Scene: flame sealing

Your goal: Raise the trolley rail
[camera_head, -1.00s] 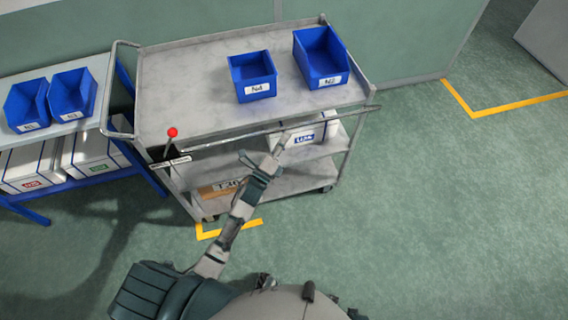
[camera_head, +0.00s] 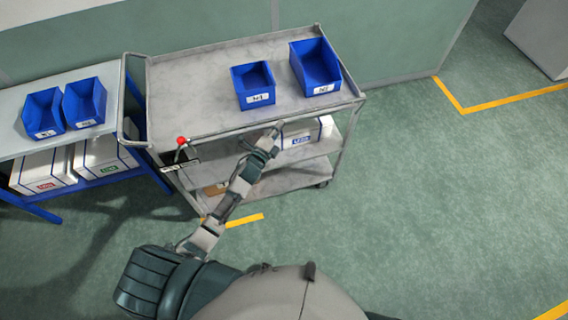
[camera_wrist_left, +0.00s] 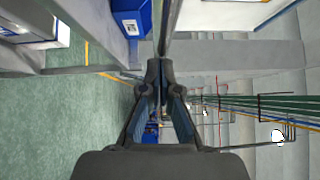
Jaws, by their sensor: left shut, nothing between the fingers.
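The grey trolley (camera_head: 200,95) stands ahead of me. Its thin metal rail (camera_head: 225,134) runs along the near long side, close to the top's front edge. A lever with a red knob (camera_head: 181,141) stands at the trolley's near left corner. My left gripper (camera_head: 276,127) reaches up to the rail near its middle, with its fingertips at the bar. In the left wrist view the fingers (camera_wrist_left: 160,68) are shut and empty, and a bar (camera_wrist_left: 166,28) extends away from their tips. Whether they touch it I cannot tell. My right gripper is not in view.
Blue bins (camera_head: 254,84) and (camera_head: 315,66) stand on the trolley top. A white box (camera_head: 305,133) sits on its middle shelf. A side table (camera_head: 15,142) with blue bins and white boxes stands at the left. The floor at right is clear.

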